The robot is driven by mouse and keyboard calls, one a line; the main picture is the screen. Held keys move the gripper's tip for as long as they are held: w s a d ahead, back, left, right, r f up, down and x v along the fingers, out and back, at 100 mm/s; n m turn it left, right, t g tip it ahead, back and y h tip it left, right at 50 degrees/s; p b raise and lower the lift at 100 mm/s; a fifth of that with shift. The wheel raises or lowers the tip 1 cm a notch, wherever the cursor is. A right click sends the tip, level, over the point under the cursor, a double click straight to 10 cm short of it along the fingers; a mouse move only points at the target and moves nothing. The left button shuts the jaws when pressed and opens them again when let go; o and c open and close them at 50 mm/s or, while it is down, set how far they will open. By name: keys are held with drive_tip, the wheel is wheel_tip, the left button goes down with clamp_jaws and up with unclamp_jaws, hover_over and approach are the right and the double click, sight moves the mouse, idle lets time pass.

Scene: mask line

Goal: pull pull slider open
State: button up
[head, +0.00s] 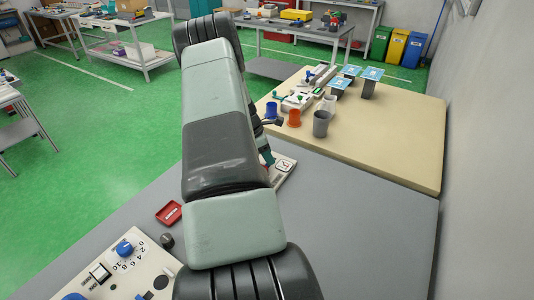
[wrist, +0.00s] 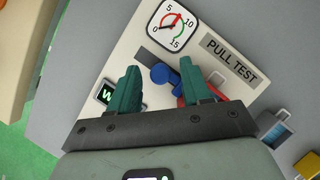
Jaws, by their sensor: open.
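The cream PULL TEST panel (wrist: 150,50) shows in the wrist view, with a round gauge (wrist: 171,27) at its top. A blue part (wrist: 160,73), which looks like the slider's handle, lies between the two green fingertips of my gripper (wrist: 160,68). The fingers are spread apart, and I cannot tell whether either touches it. A red part (wrist: 183,100) shows partly behind the right finger. In the head view my arm hides most of the panel, and only its right edge (head: 287,172) with the gauge shows.
A small dark display (wrist: 105,93) is beside the left finger. Metal-framed blue (wrist: 278,135) and yellow (wrist: 308,165) items lie at lower right. In the head view a red tray (head: 169,212) and a knob panel (head: 125,268) are left of my arm; cups (head: 321,123) stand on the far table.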

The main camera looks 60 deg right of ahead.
clamp_jaws()
drive_tip(key=shift+d+r, duration=0.1)
drive_tip(key=shift+d, duration=1.6)
unclamp_jaws()
drive_tip(key=shift+a, duration=0.1)
drive_tip(key=v, duration=1)
drive_tip(key=shift+r, duration=0.35)
drive_tip(key=shift+w+a, duration=0.1)
